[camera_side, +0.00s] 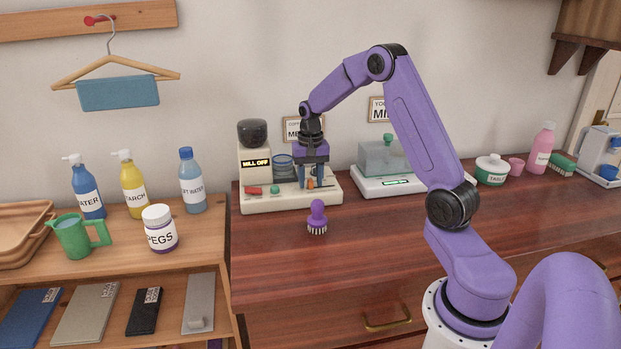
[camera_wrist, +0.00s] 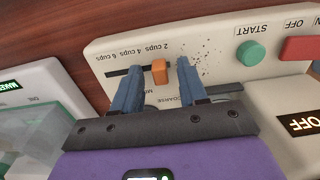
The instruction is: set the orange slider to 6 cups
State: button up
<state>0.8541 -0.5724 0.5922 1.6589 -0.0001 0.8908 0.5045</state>
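The orange slider (camera_wrist: 159,72) sits at the right end of its dark slot in the wrist view, by the upside-down 2 cups mark. The 4 cups and 6 cups marks lie further left along the slot. My gripper (camera_wrist: 160,68) is open, with one blue finger on each side of the slider and a visible gap on both sides. In the side view my gripper (camera_side: 313,172) points down over the front of the cream mill (camera_side: 290,203), and the slider (camera_side: 310,184) shows small beside the fingers.
On the mill, a green START button (camera_wrist: 250,53) and a red OFF switch (camera_wrist: 303,48) lie right of the slider in the wrist view. The display reads MILL OFF. A purple brush (camera_side: 317,215) stands in front of the mill.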

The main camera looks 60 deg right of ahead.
aim_at(333, 186)
grip_shut()
jog(key=s+d, duration=0.4)
jog(key=shift+s+d, duration=0.25)
jog(key=shift+d, duration=0.1)
jog(key=shift+o, duration=0.3)
grip_release()
jog(key=shift+s, duration=0.1)
notch_tip(333, 186, up, 18)
jog(key=shift+f, duration=0.2)
